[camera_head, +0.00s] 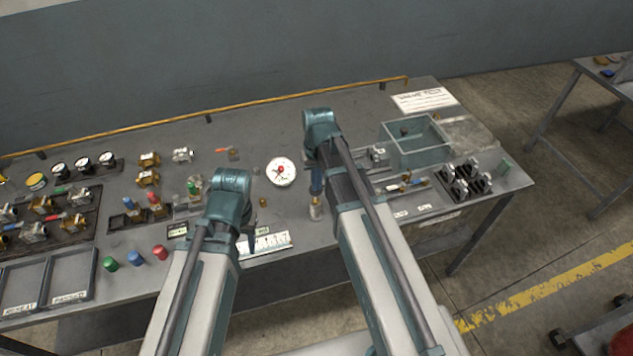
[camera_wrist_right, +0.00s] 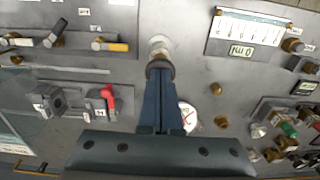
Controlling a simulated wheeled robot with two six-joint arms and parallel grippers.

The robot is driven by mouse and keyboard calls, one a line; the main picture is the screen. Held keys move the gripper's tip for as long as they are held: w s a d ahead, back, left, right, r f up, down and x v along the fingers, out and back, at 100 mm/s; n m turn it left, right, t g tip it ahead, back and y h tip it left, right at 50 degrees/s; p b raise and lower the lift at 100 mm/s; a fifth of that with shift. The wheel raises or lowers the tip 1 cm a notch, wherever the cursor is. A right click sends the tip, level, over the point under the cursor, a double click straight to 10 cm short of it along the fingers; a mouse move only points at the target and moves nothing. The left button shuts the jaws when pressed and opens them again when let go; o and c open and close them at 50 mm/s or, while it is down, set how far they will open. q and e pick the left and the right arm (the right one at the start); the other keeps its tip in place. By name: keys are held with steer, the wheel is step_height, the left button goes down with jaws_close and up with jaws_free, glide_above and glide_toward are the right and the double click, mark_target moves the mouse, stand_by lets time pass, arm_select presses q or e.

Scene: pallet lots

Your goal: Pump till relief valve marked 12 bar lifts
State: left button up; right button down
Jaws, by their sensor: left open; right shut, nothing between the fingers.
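My right gripper (camera_head: 316,196) is shut and empty, pointing down at a small metal post with a pale round top (camera_head: 316,212). That post shows just beyond my fingertips in the right wrist view (camera_wrist_right: 158,44); I cannot tell whether they touch. My left gripper (camera_head: 250,236) is open, left of the post, its fingers mostly hidden by my wrist. A green-capped valve (camera_head: 193,189) stands left of the gauge. No 12 bar marking is readable.
Several brass and steel valves (camera_head: 40,205) fill a rack at the left, near two labelled trays (camera_head: 71,276). Loose coloured caps (camera_head: 134,257) stand near the front edge. A white scale card (camera_wrist_right: 250,27) lies by the post.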

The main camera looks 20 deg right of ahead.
arm_select(q)
step_height(320, 180, up, 11)
steer(key=p, duration=0.9)
steer(key=shift+p, duration=0.4)
arm_select(e)
step_height(320, 180, up, 11)
arm_select(q)
steer(key=shift+f, duration=0.1)
arm_select(e)
steer(key=shift+w+d+f, duration=0.1)
arm_select(q)
steer(key=r+p, duration=0.3)
steer(key=shift+d+r, duration=0.2)
arm_select(e)
steer(key=r, duration=0.3)
steer(key=shift+s+r, duration=0.2)
arm_select(q)
steer(key=shift+f, duration=0.15)
arm_select(e)
steer(key=shift+f, duration=0.15)
step_height(320, 180, down, 14)
steer(key=b, duration=1.3)
steer(key=shift+w+b, duration=0.1)
steer(key=shift+b, duration=0.3)
arm_select(q)
step_height(320, 180, down, 14)
